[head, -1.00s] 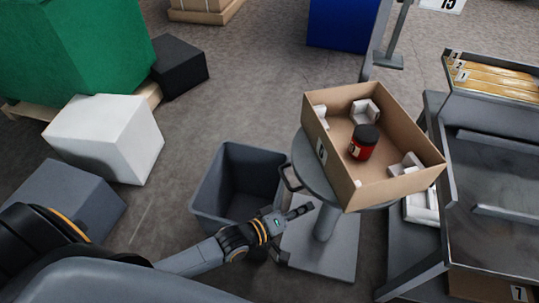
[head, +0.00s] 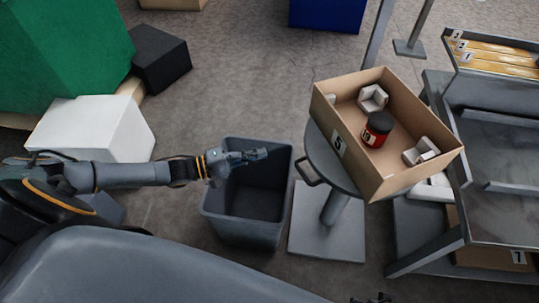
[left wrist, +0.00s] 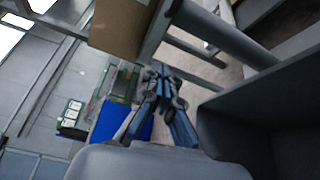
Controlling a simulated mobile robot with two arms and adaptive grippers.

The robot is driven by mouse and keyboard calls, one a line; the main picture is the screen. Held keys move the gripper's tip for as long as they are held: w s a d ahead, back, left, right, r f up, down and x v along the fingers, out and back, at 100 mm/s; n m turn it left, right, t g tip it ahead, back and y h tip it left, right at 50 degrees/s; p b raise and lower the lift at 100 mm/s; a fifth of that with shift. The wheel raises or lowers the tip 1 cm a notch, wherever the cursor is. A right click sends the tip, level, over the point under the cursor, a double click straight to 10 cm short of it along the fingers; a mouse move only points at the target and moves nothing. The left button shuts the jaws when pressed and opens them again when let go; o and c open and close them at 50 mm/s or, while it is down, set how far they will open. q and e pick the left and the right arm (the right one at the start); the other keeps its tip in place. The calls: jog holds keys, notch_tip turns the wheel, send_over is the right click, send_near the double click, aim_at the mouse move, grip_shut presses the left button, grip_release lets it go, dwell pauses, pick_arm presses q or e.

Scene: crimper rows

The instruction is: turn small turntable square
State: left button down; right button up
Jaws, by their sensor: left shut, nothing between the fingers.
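The small turntable (head: 324,164) is a round grey top on a post with a square base plate. A dark handle (head: 309,173) sticks out from its left edge. An open cardboard box (head: 395,186) labelled 5 rests on it, its sides slanted in the head view. Inside are a red jar with a black lid (head: 377,130) and white corner pieces (head: 373,97). My left gripper (head: 264,153) is shut and empty above the grey bin, left of the handle and apart from it. Its fingers also show in the left wrist view (left wrist: 160,72). A dark bit at the head view's bottom edge may be my right gripper.
The open grey bin (head: 217,215) stands left of the turntable's base. A grey metal rack (head: 447,215) with trays stands close on the right. A white block (head: 90,128) and a black box (head: 160,59) lie at left. Floor is clear behind the bin.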

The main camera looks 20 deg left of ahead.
pick_arm(q)
jog(key=w+d, duration=0.2)
jog(key=d, duration=0.6)
jog(key=shift+w, duration=0.2)
pick_arm(e)
jog(key=shift+w+r, duration=0.2)
jog(key=shift+r, duration=0.2)
pick_arm(q)
jog(key=shift+s+d, duration=0.1)
jog(key=shift+d, duration=0.1)
